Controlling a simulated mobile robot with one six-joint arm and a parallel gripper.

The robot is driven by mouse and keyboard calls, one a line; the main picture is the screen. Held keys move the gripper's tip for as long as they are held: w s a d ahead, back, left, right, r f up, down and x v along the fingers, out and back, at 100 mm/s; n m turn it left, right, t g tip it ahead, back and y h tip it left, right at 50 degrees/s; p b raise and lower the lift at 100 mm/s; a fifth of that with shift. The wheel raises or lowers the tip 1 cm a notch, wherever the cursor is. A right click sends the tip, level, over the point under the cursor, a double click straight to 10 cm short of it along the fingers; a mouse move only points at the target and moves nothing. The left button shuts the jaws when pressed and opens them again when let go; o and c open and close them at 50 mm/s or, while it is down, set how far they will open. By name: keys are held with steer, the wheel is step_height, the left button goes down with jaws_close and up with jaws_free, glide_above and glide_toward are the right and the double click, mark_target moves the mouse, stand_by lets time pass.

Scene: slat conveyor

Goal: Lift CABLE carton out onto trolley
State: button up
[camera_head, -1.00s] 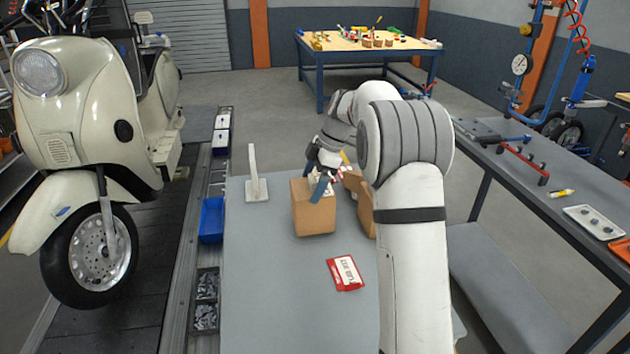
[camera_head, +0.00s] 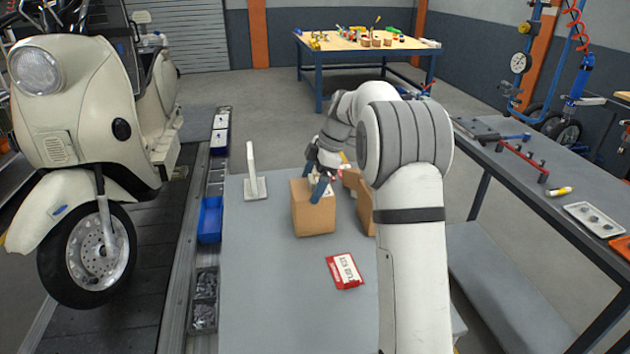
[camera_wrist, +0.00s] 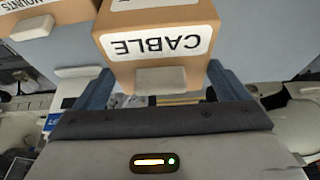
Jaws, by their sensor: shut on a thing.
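The CABLE carton (camera_wrist: 160,45), a brown box with a white label, is between the two blue fingers of my gripper (camera_wrist: 158,82) in the wrist view. The label reads upside down there. In the head view my gripper (camera_head: 318,188) is shut on the front brown carton (camera_head: 314,218), with a blue finger against its upper part. That carton is upright at the grey work surface (camera_head: 285,300); I cannot tell whether its bottom touches it. Its label is not visible from the head. My arm hides part of the surface on the right.
Another brown carton (camera_head: 364,208) stands just right of the held one. A red-and-white packet (camera_head: 344,270) lies in front, and a white upright stand (camera_head: 254,180) is at the left. A cream scooter (camera_head: 85,130) stands left. A grey bench (camera_head: 530,180) is at the right.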

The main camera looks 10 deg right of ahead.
stand_by(0.3)
steer(key=o, duration=1)
steer(key=shift+v, duration=3.85)
